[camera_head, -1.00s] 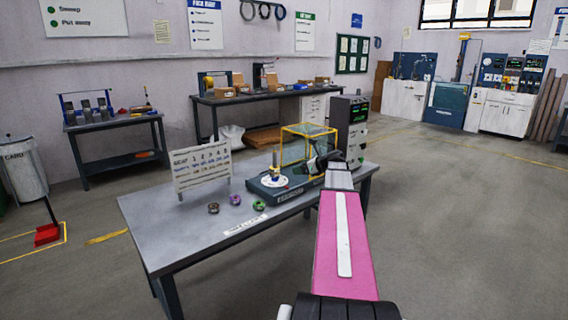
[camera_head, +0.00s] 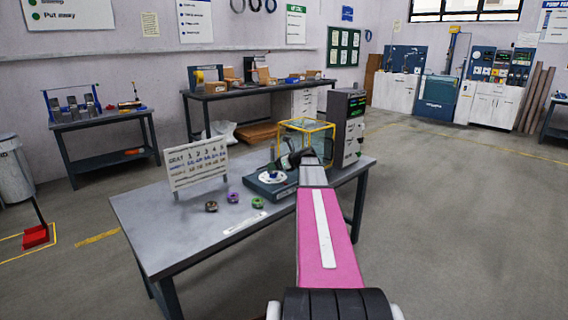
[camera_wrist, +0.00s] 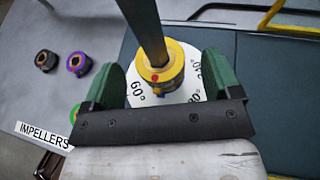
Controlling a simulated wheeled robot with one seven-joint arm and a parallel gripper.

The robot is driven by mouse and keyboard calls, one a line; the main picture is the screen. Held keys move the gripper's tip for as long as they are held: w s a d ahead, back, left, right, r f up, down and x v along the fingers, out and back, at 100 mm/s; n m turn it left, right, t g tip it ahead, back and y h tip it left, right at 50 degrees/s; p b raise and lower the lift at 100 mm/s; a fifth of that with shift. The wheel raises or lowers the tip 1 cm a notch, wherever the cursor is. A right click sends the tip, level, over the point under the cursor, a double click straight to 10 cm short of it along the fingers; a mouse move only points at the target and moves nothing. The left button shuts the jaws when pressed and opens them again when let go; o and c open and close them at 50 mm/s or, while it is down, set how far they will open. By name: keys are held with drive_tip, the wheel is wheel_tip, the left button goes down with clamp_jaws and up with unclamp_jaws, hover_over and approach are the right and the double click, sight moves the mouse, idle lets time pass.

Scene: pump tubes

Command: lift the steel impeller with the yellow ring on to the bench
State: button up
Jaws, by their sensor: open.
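In the wrist view, the yellow-ringed impeller (camera_wrist: 160,65) sits on a white dial (camera_wrist: 190,85) marked in degrees, around or at the foot of an upright post (camera_wrist: 146,28). A small red dot shows on its ring. My gripper (camera_wrist: 163,72) is open, with one green finger on each side of the impeller. I cannot tell whether either finger touches it. In the head view my gripper (camera_head: 291,160) is over the dark rig base (camera_head: 262,190) on the bench (camera_head: 160,220), and the impeller is hidden behind it.
Brown (camera_head: 211,206), purple (camera_head: 233,197) and green (camera_head: 257,202) ringed impellers lie on the bench beside an "IMPELLERS" label (camera_wrist: 43,135). A lettered board (camera_head: 193,170) stands behind them. A yellow-framed guard (camera_head: 318,126) and an instrument tower (camera_head: 347,125) stand at the right.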

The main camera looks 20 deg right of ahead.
drive_tip(key=shift+x, duration=0.85)
drive_tip(key=c, duration=1.2)
drive_tip(key=shift+r, duration=0.7)
wheel_tip(320, 180, up, 15)
idle(2.6)
